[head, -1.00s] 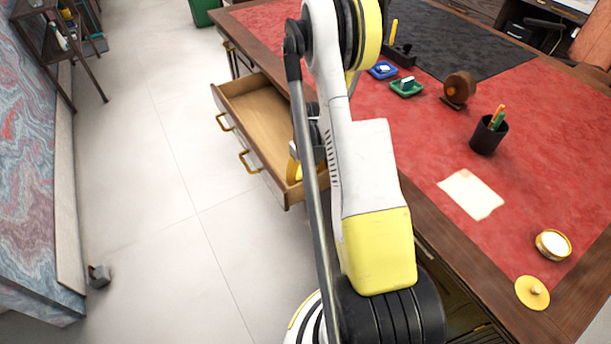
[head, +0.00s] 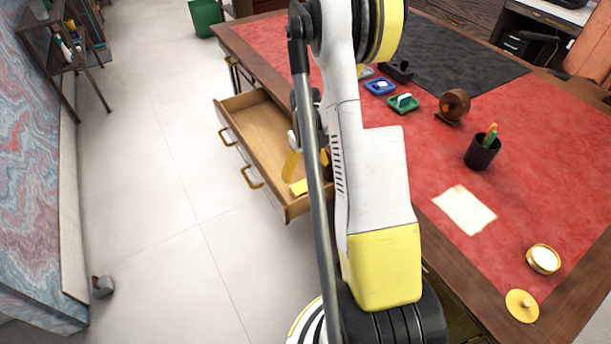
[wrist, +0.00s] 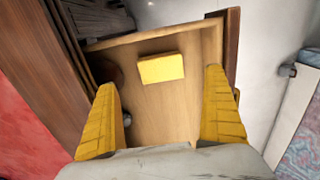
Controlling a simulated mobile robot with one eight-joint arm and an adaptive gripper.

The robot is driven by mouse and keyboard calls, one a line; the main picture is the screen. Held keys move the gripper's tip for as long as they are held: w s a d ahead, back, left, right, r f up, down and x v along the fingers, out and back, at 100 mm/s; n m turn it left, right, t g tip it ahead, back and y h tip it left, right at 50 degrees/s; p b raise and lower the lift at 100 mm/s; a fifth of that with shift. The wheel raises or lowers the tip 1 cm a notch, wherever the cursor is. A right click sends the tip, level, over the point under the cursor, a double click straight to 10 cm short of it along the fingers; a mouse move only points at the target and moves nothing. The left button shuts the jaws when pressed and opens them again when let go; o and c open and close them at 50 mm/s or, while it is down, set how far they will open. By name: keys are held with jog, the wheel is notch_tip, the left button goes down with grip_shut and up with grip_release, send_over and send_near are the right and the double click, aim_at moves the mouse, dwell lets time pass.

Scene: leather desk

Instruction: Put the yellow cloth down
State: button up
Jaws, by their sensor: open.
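The yellow cloth (wrist: 162,68) is a small folded rectangle lying on the wooden floor of the open drawer (wrist: 180,105). In the head view part of the cloth (head: 299,187) shows inside the drawer (head: 232,104), partly hidden by my arm. My gripper (wrist: 162,105) is open, its two yellow fingers spread wide with nothing between them. The fingers are over the drawer, and the cloth lies apart from them, beyond their tips in the wrist view.
The desk (head: 440,143) stands right of the drawer, with a pen cup (head: 482,153), paper (head: 464,210), stamp pads, a brown wooden item (head: 454,104) and a round tin (head: 543,259) with its lid (head: 522,305). A dark round thing lies inside the drawer (wrist: 108,72). Floor to the left is open.

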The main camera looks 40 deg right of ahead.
jog(key=a+r+n+t+h, duration=0.1)
jog(key=a+r+t, duration=0.1)
jog(key=a+r, duration=0.65)
jog(key=a+r+t, duration=0.1)
jog(key=a+r, duration=0.5)
jog(key=r, duration=0.5)
jog(key=s+a+r+n+t, duration=0.1)
jog(key=s+a+r+t, duration=0.1)
jog(key=s+a, duration=0.3)
jog(key=s+a+r+t+y, duration=0.1)
jog(key=s+a+r+t, duration=0.1)
jog(key=s+a+r, duration=0.3)
jog(key=a, duration=0.4)
jog(key=shift+s+a+r+n, duration=0.15)
jog(key=shift+s+a+n, duration=0.15)
jog(key=shift+n, duration=0.1)
jog(key=shift+d, duration=0.1)
